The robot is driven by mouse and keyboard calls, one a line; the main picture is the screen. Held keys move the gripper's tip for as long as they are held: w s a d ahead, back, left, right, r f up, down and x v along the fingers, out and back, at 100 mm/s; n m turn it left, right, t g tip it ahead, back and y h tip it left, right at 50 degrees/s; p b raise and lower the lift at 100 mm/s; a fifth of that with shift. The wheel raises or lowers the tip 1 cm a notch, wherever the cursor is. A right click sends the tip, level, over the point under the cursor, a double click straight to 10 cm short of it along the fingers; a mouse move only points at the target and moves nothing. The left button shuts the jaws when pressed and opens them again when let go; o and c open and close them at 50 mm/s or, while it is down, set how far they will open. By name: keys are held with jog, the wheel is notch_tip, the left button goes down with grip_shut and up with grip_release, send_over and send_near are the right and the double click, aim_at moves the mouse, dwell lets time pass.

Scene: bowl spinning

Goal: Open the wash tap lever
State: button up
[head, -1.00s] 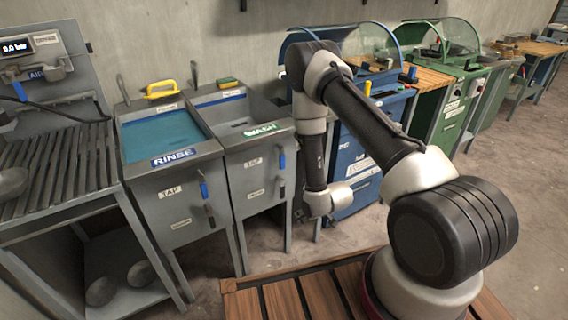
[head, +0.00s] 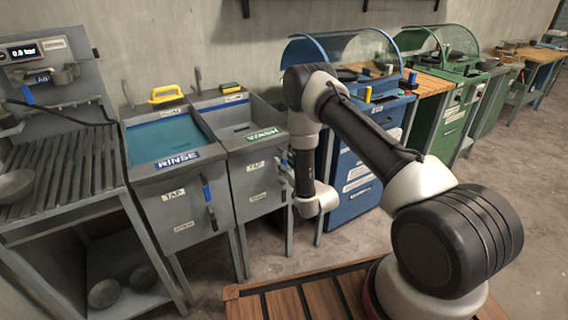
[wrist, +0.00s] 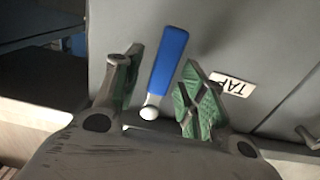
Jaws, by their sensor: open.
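The wash basin (head: 240,163) carries a green WASH sign (head: 262,134) on its front rim. In the wrist view its tap lever, a blue handle (wrist: 168,60) on a pale round pivot (wrist: 149,112), slants up between my fingers. My gripper (wrist: 161,66) is open, with one green-padded finger on each side of the lever. Gaps show between the pads and the handle, so I see no grip. In the head view my gripper (head: 286,172) is small at the basin's front right, and the lever there is mostly hidden.
A white TAP label (wrist: 231,85) is right of my fingers. The rinse basin (head: 170,190) with blue water stands to the left, with its own blue lever (head: 206,190). A blue cabinet (head: 358,178) stands close on the right.

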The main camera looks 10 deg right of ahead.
jog(key=shift+w+a, duration=0.15)
jog(key=shift+w, duration=0.25)
grip_shut()
